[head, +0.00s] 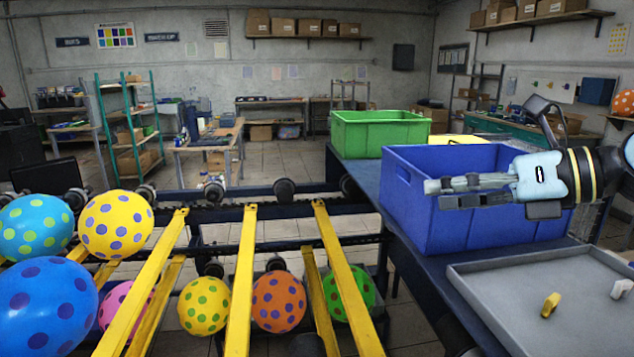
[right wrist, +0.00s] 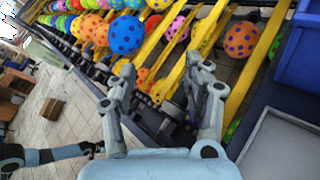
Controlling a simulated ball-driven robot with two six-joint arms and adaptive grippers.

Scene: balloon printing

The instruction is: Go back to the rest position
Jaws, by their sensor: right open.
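My right gripper (head: 432,187) reaches in from the right in the head view, in front of and above the blue crate (head: 450,220). In the right wrist view its two fingers (right wrist: 158,90) stand apart with nothing between them. A green crate (head: 380,135) stands behind the blue one. A light-blue and black arm part, seemingly my left arm (right wrist: 55,154), shows at the lower left of the right wrist view; its jaw state is unclear. The left gripper does not show in the head view.
Yellow rails (head: 240,290) and rollers hold several dotted balloons, such as a yellow one (head: 116,224) and a large blue one (head: 42,305). A grey tray (head: 500,290) at the lower right carries a yellow clip (head: 550,304) and a white clip (head: 621,289).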

